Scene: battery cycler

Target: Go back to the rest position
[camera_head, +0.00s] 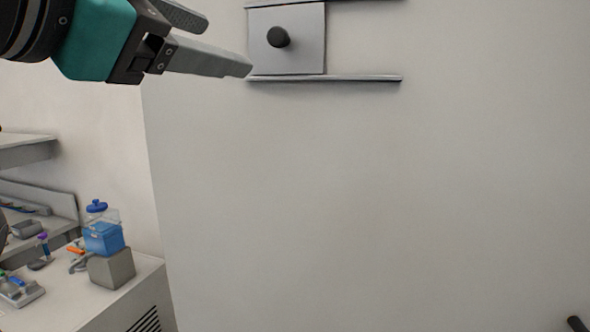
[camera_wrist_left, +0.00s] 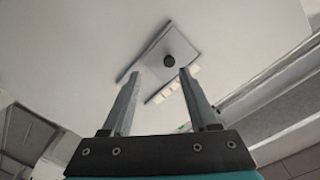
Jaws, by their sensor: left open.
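My left gripper (camera_head: 228,46) comes in at the upper left of the head view. Its two fingers are apart with nothing between them. The left wrist view also shows the open, empty fingers (camera_wrist_left: 160,73). A grey square panel (camera_head: 304,48) with a round black knob (camera_head: 278,37) sits between two rails on a large pale surface. The gripper is just left of the panel in the head view. In the wrist view the knob (camera_wrist_left: 169,60) shows beyond the fingertips, apart from them. My right gripper is not in view.
The lower rail (camera_head: 350,78) runs past the panel to the right. At the lower left, a white bench (camera_head: 110,308) holds a blue-lidded container (camera_head: 103,238) on a grey block (camera_head: 112,268) and small items. A dark object (camera_head: 577,324) shows at the bottom right corner.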

